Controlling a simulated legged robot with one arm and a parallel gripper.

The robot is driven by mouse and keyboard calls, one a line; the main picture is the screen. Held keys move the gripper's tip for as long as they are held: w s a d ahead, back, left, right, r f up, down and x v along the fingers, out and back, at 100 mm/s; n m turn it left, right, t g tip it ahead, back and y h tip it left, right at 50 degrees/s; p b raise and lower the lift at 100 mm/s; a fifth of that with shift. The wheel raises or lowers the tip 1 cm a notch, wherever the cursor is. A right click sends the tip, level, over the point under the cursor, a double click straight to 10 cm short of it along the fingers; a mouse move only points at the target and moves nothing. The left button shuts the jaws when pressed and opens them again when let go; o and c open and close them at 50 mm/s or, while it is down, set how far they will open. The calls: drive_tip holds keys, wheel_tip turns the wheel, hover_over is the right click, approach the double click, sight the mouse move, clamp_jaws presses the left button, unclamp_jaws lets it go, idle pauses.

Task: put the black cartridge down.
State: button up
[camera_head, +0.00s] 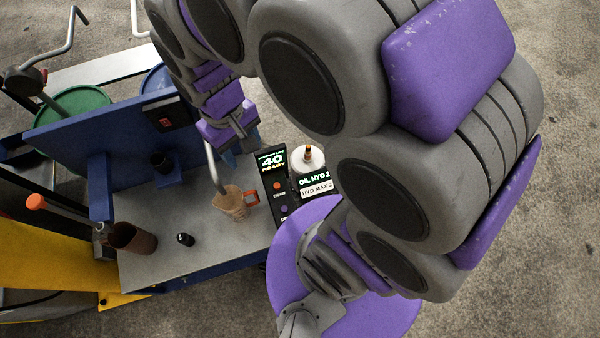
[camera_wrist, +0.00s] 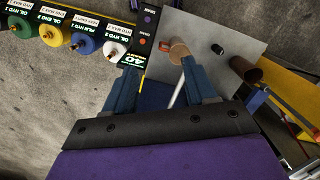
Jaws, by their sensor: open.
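A small black cartridge-like piece (camera_head: 185,239) stands on the grey tabletop (camera_head: 205,262), left of the tan jug; it also shows in the wrist view (camera_wrist: 217,49).
A tan jug (camera_head: 230,203) with an orange handle and a brown cup (camera_head: 133,238) stand on the bench. A panel reading "40 READY" (camera_head: 272,180) and a white oil container (camera_head: 308,160) are at right. A grey rod (camera_head: 214,168) rises by the jug.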

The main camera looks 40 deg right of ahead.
drive_tip(key=s+d+r+m, duration=0.1)
drive_tip(key=s+d, duration=0.1)
drive_tip(key=s, duration=0.4)
drive_tip(key=s+d+r+m, duration=0.1)
drive_tip(key=s+d+r, duration=0.1)
drive_tip(key=s, duration=0.5)
drive_tip(key=shift+s+d+r, duration=0.15)
drive_tip(key=shift+d+r, duration=0.05)
drive_tip(key=shift+d, duration=0.3)
